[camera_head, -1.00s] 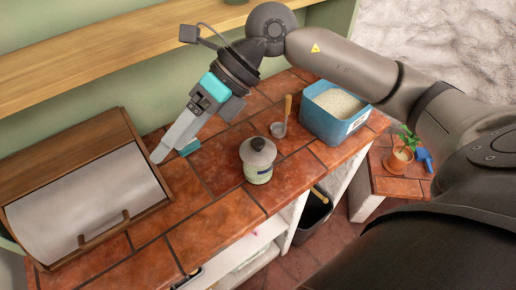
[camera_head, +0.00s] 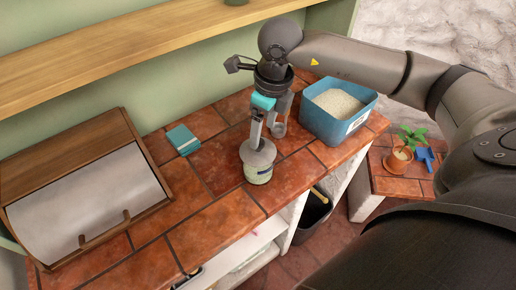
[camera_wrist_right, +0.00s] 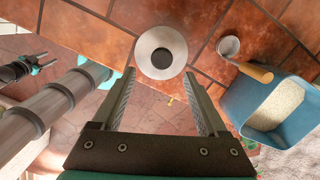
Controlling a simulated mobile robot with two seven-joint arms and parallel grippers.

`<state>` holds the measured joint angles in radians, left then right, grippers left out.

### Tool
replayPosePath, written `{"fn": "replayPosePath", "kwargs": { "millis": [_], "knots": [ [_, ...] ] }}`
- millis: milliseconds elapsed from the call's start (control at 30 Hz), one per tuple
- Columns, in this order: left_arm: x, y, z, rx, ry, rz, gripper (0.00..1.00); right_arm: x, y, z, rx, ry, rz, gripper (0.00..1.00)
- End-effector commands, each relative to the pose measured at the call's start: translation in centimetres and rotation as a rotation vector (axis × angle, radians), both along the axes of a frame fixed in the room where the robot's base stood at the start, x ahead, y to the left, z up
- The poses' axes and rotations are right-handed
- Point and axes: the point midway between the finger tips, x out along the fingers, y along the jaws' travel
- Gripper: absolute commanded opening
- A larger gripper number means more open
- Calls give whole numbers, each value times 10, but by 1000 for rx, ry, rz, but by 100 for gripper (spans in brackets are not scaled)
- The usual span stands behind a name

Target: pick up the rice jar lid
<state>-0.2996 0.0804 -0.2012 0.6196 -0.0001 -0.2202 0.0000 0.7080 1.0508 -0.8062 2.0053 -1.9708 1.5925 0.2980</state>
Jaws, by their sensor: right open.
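The rice jar lid (camera_head: 258,155) is a grey disc with a dark knob, sitting on the small jar (camera_head: 258,174) with a pale green label. The jar stands upright on the tiled counter. My right gripper (camera_head: 262,138) points down right above the lid and is open and empty. In the right wrist view the lid (camera_wrist_right: 162,40) lies just beyond the fingertips, its knob centred between them; the fingers (camera_wrist_right: 160,78) hide none of it. In the head view the gripper partly covers the knob. A dark gripper-like part, perhaps my left, shows small at the wrist view's left.
A blue bin of rice (camera_head: 340,104) stands right of the jar. A scoop (camera_wrist_right: 240,58) lies between them. A teal block (camera_head: 183,139) and a wooden bread box (camera_head: 130,140) are to the left. The counter's front edge is close to the jar.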

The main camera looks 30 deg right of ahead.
Motion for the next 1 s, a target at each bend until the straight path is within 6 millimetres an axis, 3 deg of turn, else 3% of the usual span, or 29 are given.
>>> {"fn": "replayPosePath", "kwargs": {
  "millis": [233,533,833,1000],
  "knots": [
    [-1,0,3,0,1,0,50,4,2,-17,1,1,-1,76],
    [-1,0,7,0,1,1,50,14,5,-56,1,2,0,76],
    [-1,0,7,0,1,1,50,15,5,-60,0,-1,1,76],
    [0,0,7,0,0,2,50,15,5,-60,0,-1,1,57]
  ]
}}
